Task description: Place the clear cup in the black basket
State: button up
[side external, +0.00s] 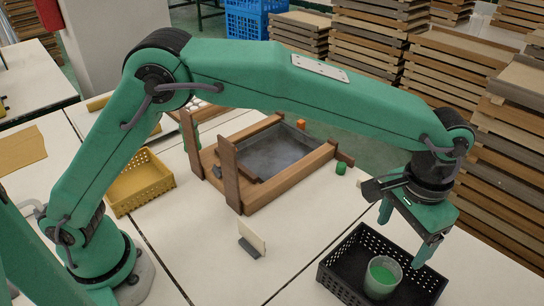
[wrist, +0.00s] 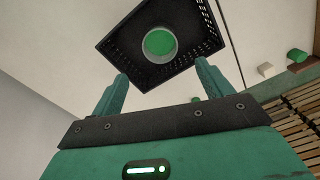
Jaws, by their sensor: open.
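The clear cup (side external: 382,277), with green contents, stands inside the black basket (side external: 338,269). In the wrist view, the cup (wrist: 160,45) is surrounded by the walls of the basket (wrist: 112,48). My gripper (side external: 402,238) is above the basket, with its fingers spread apart and nothing between them. In the wrist view, the two fingers of my gripper (wrist: 162,84) are open and point toward the basket's near side. The cup is apart from both fingers. The cup's lower part is hidden by the basket wall in the side view.
A yellow basket (side external: 139,184) stands at left. A wooden frame with a grey tray (side external: 272,152) is behind, with a small green cup (side external: 341,169) beside it. A small upright card (side external: 252,239) stands on the white table. Stacked wooden trays (side external: 440,80) stand at right.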

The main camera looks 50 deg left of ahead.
jog(key=shift+a, duration=0.1)
jog(key=s+a+r+n+t, duration=0.1)
jog(key=a+r, duration=0.3)
jog(key=a, duration=0.3)
jog(key=a+r+h, duration=0.1)
jog(key=a+r, duration=0.2)
jog(key=a, duration=0.4)
jog(key=s+a+r+n+t, duration=0.1)
jog(key=a+r, duration=0.3)
jog(key=a, duration=0.3)
jog(key=s+a+f+n+t, duration=0.1)
jog(key=s+a, duration=0.6)
jog(key=a, duration=0.2)
jog(key=s+a+f+n+t+y, duration=0.1)
jog(key=s+a+t, duration=0.1)
jog(key=s+a, duration=0.6)
jog(key=shift+s+a+f+n+t, duration=0.3)
jog(key=shift+a+f, duration=0.05)
jog(key=shift+a, duration=0.05)
